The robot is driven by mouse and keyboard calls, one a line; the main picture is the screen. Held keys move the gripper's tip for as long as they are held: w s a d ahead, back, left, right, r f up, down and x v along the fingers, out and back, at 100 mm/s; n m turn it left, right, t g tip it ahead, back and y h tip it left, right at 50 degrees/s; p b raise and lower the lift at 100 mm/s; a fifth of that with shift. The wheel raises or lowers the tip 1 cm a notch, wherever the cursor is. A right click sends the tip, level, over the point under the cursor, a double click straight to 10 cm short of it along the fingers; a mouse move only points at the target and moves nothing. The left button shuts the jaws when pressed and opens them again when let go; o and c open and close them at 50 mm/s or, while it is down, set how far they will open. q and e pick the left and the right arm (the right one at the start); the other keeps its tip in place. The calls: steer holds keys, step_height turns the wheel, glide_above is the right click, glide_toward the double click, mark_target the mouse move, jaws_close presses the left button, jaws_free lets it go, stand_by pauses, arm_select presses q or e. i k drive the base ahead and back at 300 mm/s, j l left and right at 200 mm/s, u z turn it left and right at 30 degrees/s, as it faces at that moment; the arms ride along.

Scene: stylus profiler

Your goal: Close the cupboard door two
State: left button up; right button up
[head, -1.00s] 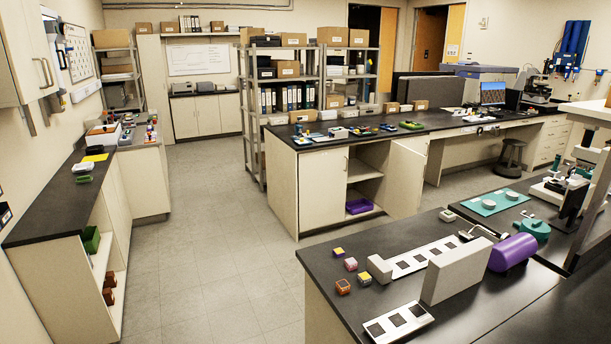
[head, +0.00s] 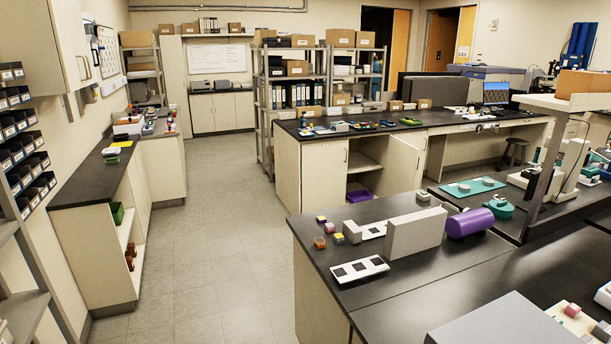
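The middle bench has a cupboard with a pale closed door (head: 323,178) on its left. To the right of that door is an open compartment (head: 367,160) with a shelf and a purple tray (head: 359,196) at the bottom. A pale door (head: 403,166) stands swung open at the right side of this compartment. I see no label telling which door is number two. Neither of my grippers shows in the head view.
The near black bench (head: 400,283) holds a grey block (head: 414,233), a purple cylinder (head: 470,222) and small cubes. The left bench (head: 95,180) has open shelves below. Grey floor (head: 215,250) lies clear between the benches. Small bins (head: 22,150) line the left wall.

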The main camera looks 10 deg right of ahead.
mark_target(402, 158)
steer(key=k+l+u, duration=0.1)
steer(key=k+l, duration=0.75)
steer(key=l, duration=0.2)
steer(key=k+l, duration=0.2)
steer(key=l, duration=0.15)
steer(key=k+l+u, duration=0.1)
steer(key=l, duration=0.75)
steer(key=k+l+u, duration=0.1)
steer(key=l, duration=1.55)
steer(key=l+u, duration=0.15)
steer(key=l, duration=2)
steer(key=l+u, duration=0.15)
steer(key=l, duration=2)
steer(key=u, duration=0.05)
